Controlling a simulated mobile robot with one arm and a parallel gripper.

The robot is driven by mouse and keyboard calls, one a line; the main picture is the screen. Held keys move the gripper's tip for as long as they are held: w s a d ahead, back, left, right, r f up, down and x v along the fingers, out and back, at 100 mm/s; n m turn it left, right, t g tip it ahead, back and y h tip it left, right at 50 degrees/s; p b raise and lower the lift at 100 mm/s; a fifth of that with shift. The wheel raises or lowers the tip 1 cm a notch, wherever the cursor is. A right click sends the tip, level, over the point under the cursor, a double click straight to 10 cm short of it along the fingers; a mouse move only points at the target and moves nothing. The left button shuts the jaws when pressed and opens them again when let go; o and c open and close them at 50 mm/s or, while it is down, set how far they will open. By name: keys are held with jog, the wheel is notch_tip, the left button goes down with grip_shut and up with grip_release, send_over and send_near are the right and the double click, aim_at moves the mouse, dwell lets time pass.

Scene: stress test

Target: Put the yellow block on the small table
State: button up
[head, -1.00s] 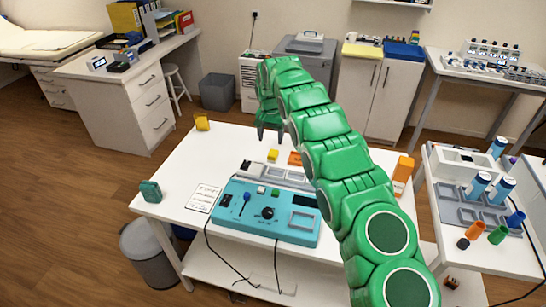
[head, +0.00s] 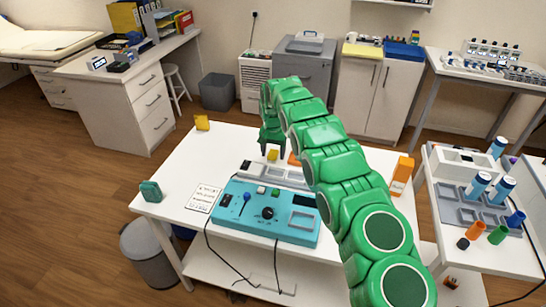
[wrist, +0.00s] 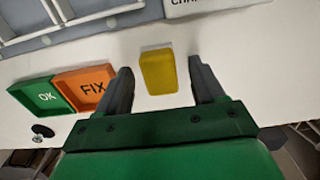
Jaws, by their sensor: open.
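The yellow block (head: 272,156) lies on the white table (head: 170,190) in the middle of the head view, behind the teal console. My gripper (head: 274,150) is open and points down right at the block. In the wrist view the block (wrist: 158,72) shows between the two spread fingers of my gripper (wrist: 160,66), with white surface visible on both sides of it. The fingers appear not to touch it. A smaller white side table (head: 500,258) stands at the right; I cannot tell which table the task calls small.
A teal console (head: 265,212) with cables sits in front of the block. An orange FIX tray (wrist: 85,88) and a green OK tray (wrist: 40,96) lie beside it. An orange box (head: 402,175) stands at the table's right. Bottles (head: 478,186) and cups crowd the side table.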

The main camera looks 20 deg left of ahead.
jog(key=shift+f, duration=0.45)
jog(key=shift+c, duration=0.5)
